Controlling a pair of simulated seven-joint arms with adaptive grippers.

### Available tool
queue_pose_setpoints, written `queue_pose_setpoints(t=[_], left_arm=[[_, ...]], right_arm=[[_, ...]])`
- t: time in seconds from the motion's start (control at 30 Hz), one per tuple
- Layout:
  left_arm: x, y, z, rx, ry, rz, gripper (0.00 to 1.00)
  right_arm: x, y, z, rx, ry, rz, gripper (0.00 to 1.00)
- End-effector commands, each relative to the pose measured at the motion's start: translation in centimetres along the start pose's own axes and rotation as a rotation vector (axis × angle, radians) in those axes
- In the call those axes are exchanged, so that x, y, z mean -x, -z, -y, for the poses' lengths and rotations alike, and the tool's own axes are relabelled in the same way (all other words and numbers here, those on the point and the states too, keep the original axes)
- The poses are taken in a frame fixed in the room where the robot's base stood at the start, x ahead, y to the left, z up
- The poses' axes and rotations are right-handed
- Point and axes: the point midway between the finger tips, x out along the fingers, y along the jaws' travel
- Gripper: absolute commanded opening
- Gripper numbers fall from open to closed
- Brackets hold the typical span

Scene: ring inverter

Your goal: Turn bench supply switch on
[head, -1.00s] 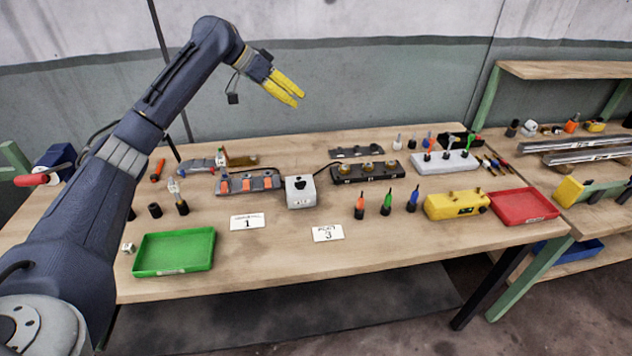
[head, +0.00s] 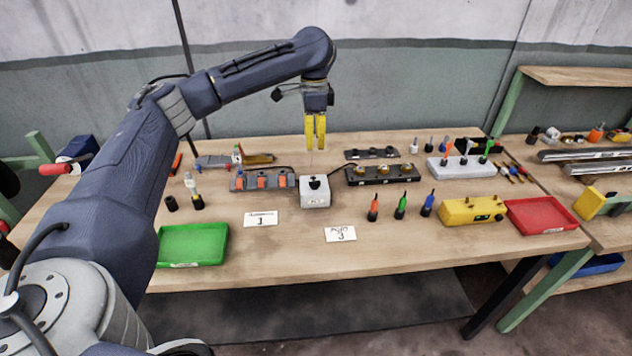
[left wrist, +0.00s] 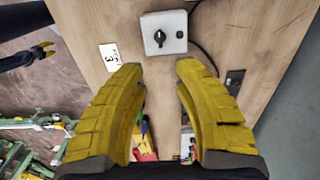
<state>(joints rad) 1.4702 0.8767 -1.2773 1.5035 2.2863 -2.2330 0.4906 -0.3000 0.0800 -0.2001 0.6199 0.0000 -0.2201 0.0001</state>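The bench supply box (head: 314,197) is a small light-grey box with a black rotary switch (head: 315,182) on top, near the middle of the table. In the left wrist view the box (left wrist: 172,22) is at the top, and its switch (left wrist: 159,38) shows a pointed handle. My left gripper (head: 315,147) points down with yellow fingers, above and apart from the box. In the left wrist view its fingertips (left wrist: 160,72) are spread with nothing between them. My right gripper (left wrist: 42,50) is small at the left of the left wrist view, its fingers apart, away from the box.
Behind the box are a strip with orange switches (head: 262,182) and a black strip with brass parts (head: 382,176). In front are two white cards (head: 340,234). A green tray (head: 192,246) is left; a yellow box (head: 472,211) and red tray (head: 541,216) are right.

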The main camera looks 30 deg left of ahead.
Motion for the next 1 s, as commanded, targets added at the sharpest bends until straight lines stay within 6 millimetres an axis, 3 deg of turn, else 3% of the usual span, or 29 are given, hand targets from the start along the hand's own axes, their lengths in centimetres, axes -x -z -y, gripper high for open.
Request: queue_pose_setpoints(t=[0.7, 1.0], left_arm=[[-11.8, 0.0, -0.1, 0.002, -0.004, -0.001, 0.3], [-14.7, 0.1, -0.1, 0.001, -0.002, -0.002, 0.3]], right_arm=[[0.0, 0.0, 0.0, 0.0, 0.0, -0.001, 0.4], [0.0, 0.0, 0.0, 0.0, 0.0, -0.001, 0.4]])
